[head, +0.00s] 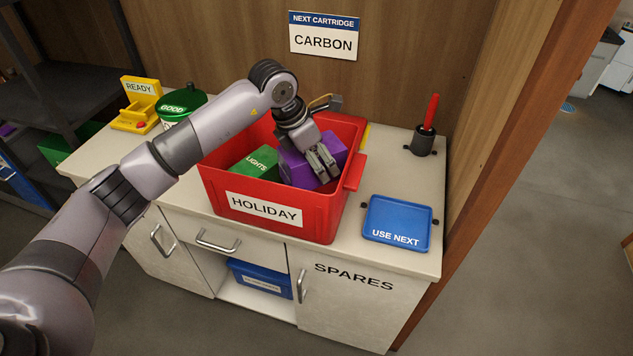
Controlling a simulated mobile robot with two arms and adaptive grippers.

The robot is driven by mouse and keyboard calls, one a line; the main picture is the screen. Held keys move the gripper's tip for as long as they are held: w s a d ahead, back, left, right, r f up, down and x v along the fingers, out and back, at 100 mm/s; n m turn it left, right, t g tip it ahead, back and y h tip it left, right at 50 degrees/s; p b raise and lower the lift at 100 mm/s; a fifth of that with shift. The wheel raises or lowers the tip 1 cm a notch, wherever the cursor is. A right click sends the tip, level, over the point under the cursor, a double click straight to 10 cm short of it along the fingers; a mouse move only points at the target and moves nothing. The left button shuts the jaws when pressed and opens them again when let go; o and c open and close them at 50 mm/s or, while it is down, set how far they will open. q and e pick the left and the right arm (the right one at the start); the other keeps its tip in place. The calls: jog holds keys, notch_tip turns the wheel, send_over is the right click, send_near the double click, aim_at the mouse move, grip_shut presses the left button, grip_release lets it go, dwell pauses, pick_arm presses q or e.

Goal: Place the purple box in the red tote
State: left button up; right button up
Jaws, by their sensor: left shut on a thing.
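The red tote (330,222), labelled HOLIDAY, stands on the white counter. The purple box (299,170) is inside the tote's opening on the right side, tilted, next to a green box marked LIGHTS. My left gripper (324,170) points down into the tote and is shut on the purple box. The gripper's fingers cover part of the box. I cannot tell whether the box touches the tote's floor. My right gripper does not show.
The green LIGHTS box (255,164) fills the tote's left side. A blue USE NEXT tray (397,218) and a dark holder (423,142) with a red-handled tool stand to the right. A yellow READY stand (136,112) and green-lidded GOOD container (182,101) stand left.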

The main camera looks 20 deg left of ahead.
pick_arm(q)
notch_tip(320, 180, down, 3)
jog(key=shift+f, duration=0.6)
notch_tip(320, 180, down, 4)
jog(key=shift+p, duration=0.4)
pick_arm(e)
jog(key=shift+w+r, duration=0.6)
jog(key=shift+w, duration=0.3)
pick_arm(q)
jog(key=o, duration=1.4)
jog(key=shift+f, duration=0.1)
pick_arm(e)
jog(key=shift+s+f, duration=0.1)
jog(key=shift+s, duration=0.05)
